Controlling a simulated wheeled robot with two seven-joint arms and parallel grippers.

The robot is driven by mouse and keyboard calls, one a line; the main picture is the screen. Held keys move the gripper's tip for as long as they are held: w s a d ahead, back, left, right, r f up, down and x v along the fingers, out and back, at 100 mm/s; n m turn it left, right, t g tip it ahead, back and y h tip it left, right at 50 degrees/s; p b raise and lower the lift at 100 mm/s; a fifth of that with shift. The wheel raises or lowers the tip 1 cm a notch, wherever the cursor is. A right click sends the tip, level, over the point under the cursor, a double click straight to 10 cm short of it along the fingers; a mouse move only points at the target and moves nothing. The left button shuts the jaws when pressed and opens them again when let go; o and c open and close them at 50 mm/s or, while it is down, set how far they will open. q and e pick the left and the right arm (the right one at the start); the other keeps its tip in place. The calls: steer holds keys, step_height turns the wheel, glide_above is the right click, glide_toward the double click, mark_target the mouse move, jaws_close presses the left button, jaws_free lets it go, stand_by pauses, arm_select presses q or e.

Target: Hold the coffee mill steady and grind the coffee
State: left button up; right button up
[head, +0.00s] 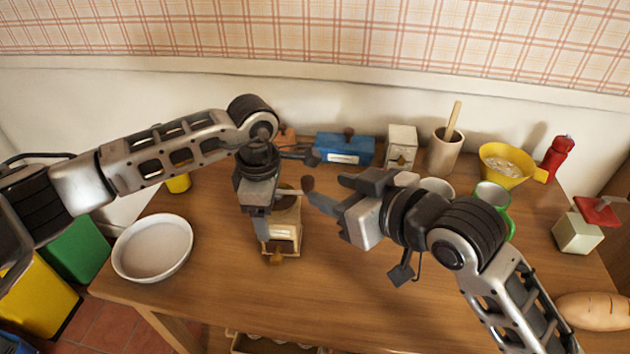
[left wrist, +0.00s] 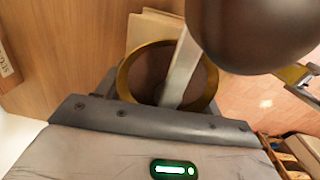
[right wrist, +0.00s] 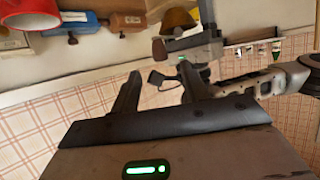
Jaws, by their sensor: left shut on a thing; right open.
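The coffee mill (head: 285,232) stands upright on the wooden table, with a light wooden body and a small drawer knob in front. My left gripper (head: 267,212) is shut on its upper part from above and partly hides it. In the left wrist view, the mill's brass ring (left wrist: 124,84), pale crank arm (left wrist: 181,68) and large dark knob (left wrist: 255,32) show close up. In the head view, the crank knob (head: 308,184) sticks up right of the mill. My right gripper (head: 335,192) is open, just right of the knob; its open fingers (right wrist: 158,92) show empty in the right wrist view.
A white bowl (head: 153,262) stands left of the mill. A blue box (head: 344,150), a pale box (head: 401,147), a pot with a pestle (head: 444,155), a yellow bowl (head: 520,176) and a green mug (head: 496,198) stand behind and right. The front table middle is clear.

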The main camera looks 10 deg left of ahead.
mark_target(312, 183)
steer(key=x, duration=0.7)
steer(key=shift+w+a+f, duration=0.1)
steer(key=shift+w, duration=0.05)
steer(key=shift+c, duration=0.4)
jaws_close()
